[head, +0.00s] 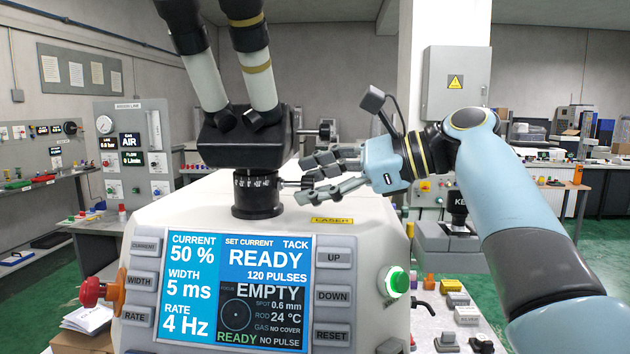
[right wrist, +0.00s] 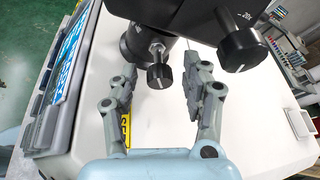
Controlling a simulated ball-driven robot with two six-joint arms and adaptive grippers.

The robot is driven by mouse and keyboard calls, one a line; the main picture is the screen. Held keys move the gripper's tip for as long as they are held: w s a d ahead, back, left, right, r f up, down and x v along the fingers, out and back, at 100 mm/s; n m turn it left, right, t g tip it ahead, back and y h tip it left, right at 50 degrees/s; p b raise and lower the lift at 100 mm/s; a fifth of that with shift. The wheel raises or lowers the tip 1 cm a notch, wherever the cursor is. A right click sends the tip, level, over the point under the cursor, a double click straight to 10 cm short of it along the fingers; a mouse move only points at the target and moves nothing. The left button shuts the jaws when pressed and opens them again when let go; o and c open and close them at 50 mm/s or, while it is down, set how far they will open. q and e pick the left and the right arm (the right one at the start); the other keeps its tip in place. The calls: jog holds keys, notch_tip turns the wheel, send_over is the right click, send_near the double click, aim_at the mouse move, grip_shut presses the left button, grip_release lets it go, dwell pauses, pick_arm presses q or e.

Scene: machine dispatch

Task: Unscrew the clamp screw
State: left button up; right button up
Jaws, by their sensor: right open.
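The clamp screw, a small black knob on a metal shaft (right wrist: 159,76), sticks out from the collar under the microscope head (head: 255,143). In the head view it shows partly (head: 307,183), close to the right gripper's fingers. My right gripper (head: 304,179) comes in from the right and is open. In the right wrist view its two grey fingers (right wrist: 159,88) stand on either side of the knob, with a gap on both sides. The graduated black collar (head: 257,190) sits on the white machine housing (head: 180,212). My left gripper is not in view.
A second, larger-looking black knob (right wrist: 243,48) sits higher on the microscope head, close to the right finger in the wrist view. The machine's screen (head: 238,290) reads READY and EMPTY. A lit green button (head: 398,281) is on its right side. The white housing top is otherwise clear.

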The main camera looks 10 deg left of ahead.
jog(key=v, duration=1.2)
